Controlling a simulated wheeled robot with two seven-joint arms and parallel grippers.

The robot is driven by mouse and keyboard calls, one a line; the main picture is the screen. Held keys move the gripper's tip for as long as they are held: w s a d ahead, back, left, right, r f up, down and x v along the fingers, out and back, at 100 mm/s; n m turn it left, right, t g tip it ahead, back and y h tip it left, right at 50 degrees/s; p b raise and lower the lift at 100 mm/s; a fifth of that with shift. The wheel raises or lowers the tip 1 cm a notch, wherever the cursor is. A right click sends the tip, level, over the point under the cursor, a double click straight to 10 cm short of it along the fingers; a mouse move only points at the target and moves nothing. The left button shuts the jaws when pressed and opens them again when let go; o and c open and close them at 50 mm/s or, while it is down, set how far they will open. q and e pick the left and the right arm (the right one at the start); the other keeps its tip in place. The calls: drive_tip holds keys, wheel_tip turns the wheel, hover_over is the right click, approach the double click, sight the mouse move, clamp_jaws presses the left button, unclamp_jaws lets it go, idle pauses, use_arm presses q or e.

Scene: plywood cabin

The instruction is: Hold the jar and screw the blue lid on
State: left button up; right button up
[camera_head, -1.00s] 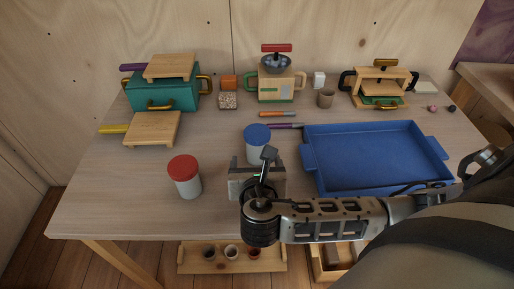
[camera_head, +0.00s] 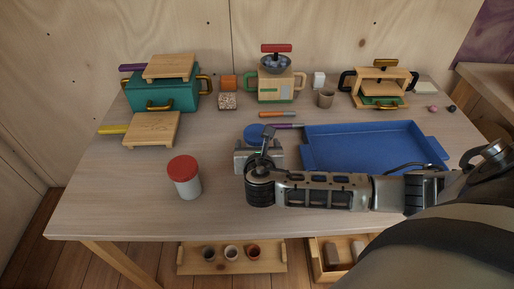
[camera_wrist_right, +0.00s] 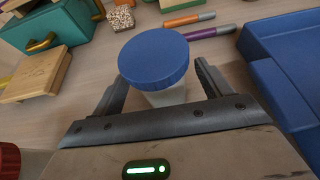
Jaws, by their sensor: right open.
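The jar with the blue lid (camera_head: 254,132) stands upright on the table, mostly hidden behind my right gripper in the head view. In the right wrist view the blue lid (camera_wrist_right: 153,57) sits on top of the pale jar body (camera_wrist_right: 166,97); I cannot tell how tightly. My right gripper (camera_wrist_right: 161,82) is open, with one finger on each side of the jar; contact is not clear. In the head view the right gripper (camera_head: 259,152) is in front of the jar. My left gripper is not in view.
A red-lidded jar (camera_head: 185,178) stands to the left. A blue tray (camera_head: 365,146) lies close on the right. Orange (camera_head: 277,114) and purple (camera_head: 290,126) pens lie behind the jar. A wooden board (camera_head: 152,128) and teal box (camera_head: 166,93) stand back left. The front left table is clear.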

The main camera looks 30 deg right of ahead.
drive_tip(key=shift+x, duration=1.05)
drive_tip(key=c, duration=1.2)
